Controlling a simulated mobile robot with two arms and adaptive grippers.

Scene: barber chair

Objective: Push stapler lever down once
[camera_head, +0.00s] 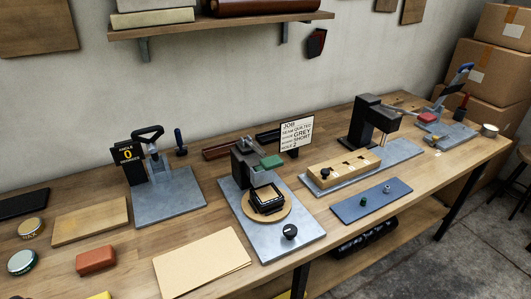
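No thing in view is plainly marked as the stapler, so I cannot tell which bench device it is. At the far right back, a device on a grey plate has a raised, tilted lever with a blue grip (462,73) and a red part (428,117) beside it. At the left, a device on a grey base plate (168,199) has a black looped handle (148,133), raised, behind a black sign reading "ANGLE 0" (128,153). A black upright machine (366,121) stands right of centre. Neither of my grippers is in view.
A middle fixture (245,160) has a green block and a black item on a round wooden disc. A job sign (296,132) stands behind it. A tan folder (202,263), a red-brown block (96,260) and tins lie at the front left. Cardboard boxes (493,68) are stacked right.

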